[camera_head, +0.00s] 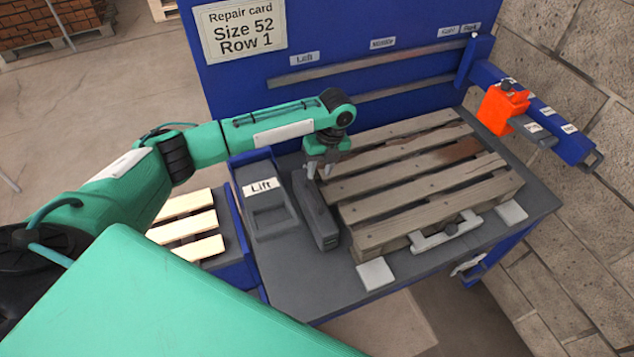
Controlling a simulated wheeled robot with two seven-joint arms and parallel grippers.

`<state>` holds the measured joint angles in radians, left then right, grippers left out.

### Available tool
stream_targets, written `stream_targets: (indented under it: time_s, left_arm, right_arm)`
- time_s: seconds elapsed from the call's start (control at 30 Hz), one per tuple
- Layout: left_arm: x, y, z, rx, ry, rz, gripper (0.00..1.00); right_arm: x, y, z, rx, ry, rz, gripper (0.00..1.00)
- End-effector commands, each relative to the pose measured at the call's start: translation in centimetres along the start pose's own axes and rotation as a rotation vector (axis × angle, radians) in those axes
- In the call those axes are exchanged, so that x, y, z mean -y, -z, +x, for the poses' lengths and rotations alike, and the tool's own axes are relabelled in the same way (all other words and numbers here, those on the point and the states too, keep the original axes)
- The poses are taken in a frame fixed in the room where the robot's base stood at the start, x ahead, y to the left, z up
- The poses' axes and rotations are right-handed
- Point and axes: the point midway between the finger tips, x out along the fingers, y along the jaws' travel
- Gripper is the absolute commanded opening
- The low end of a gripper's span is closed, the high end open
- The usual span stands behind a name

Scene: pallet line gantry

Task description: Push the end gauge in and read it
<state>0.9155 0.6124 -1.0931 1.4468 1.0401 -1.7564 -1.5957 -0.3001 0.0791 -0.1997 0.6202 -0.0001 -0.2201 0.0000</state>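A weathered wooden pallet (420,185) lies on the grey top of a blue bench. A long dark grey block (315,212), which may be the end gauge, stands along the pallet's left end, with a narrow gap at its near end. My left gripper (319,174) points down over the far part of this block. Its two fingertips look a little apart, with nothing seen between them. I cannot tell whether they touch the block. No reading shows clearly on the block. My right gripper is not in view.
A "Lift" box (265,205) stands left of the block. A "Repair card, Size 52, Row 1" sign (240,30) is on the blue back panel. An orange unit (502,108) sits on the right rail. Pale slats (190,225) lie lower left. White pads (375,273) flank a front clamp (447,231).

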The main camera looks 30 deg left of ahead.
Motion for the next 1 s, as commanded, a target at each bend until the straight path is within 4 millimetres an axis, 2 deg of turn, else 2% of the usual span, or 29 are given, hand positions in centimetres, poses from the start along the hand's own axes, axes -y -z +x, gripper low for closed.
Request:
stream_targets:
  time_s: [0.03,0.2,0.4,0.6,1.0]
  left_arm:
    - [0.2,-0.1,-0.9,0.002,0.004,0.000,0.36]
    - [0.2,0.0,-4.6,0.001,0.003,0.001,0.36]
    - [0.2,0.0,-7.3,0.000,0.000,0.000,0.36]
    - [0.2,0.0,-8.1,-0.001,-0.001,0.001,0.36]
    - [0.2,0.0,-8.0,-0.001,-0.001,0.001,0.36]
  right_arm:
    - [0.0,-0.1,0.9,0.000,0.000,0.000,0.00]
    - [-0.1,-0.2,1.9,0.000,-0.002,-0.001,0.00]
    - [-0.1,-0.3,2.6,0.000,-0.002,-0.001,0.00]
    - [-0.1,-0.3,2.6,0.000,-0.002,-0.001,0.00]
    - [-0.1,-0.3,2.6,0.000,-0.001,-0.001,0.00]
